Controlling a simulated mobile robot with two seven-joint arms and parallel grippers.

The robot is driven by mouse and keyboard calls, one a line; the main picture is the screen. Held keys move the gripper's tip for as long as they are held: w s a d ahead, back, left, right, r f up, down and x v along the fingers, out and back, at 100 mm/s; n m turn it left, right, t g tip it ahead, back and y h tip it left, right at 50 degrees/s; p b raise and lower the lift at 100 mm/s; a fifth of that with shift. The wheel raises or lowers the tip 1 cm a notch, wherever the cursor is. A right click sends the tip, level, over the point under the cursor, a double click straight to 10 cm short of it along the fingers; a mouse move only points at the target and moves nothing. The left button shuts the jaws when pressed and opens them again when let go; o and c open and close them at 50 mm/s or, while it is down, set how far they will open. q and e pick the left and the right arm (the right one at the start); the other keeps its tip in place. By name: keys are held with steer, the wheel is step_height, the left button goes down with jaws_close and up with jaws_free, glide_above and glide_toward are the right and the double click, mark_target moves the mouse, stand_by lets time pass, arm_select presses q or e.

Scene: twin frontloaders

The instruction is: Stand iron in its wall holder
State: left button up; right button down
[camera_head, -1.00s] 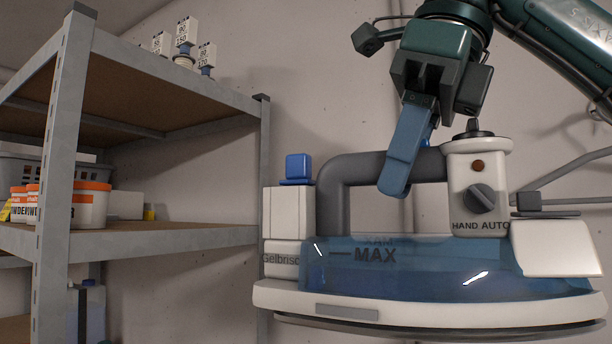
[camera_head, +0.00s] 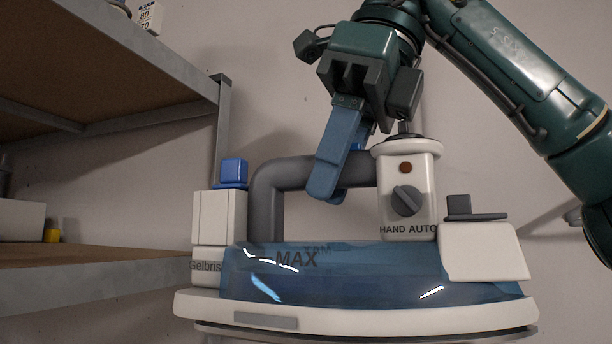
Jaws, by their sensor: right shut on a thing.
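The iron (camera_head: 340,275) fills the lower middle of the head view, level, with a blue see-through tank, a white base and a grey handle (camera_head: 268,200). A white block with a dial (camera_head: 406,200) stands at the handle's right end. My right gripper (camera_head: 335,180) comes down from above, its blue fingers shut on the iron's handle. The far finger is mostly hidden behind the near one. No wall holder can be made out. My left gripper is out of view.
A metal shelf unit (camera_head: 170,120) with brown boards stands at the left, close to the iron. A small white box (camera_head: 22,220) and a yellow item (camera_head: 52,232) sit on its lower board. Bare wall lies behind the iron.

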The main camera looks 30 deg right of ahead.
steer(key=shift+w+r, duration=0.1)
steer(key=shift+s, duration=0.2)
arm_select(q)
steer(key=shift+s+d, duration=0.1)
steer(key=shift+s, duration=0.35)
arm_select(e)
steer(key=shift+r, duration=0.1)
arm_select(q)
steer(key=shift+p, duration=0.3)
arm_select(e)
steer(key=shift+w, duration=0.15)
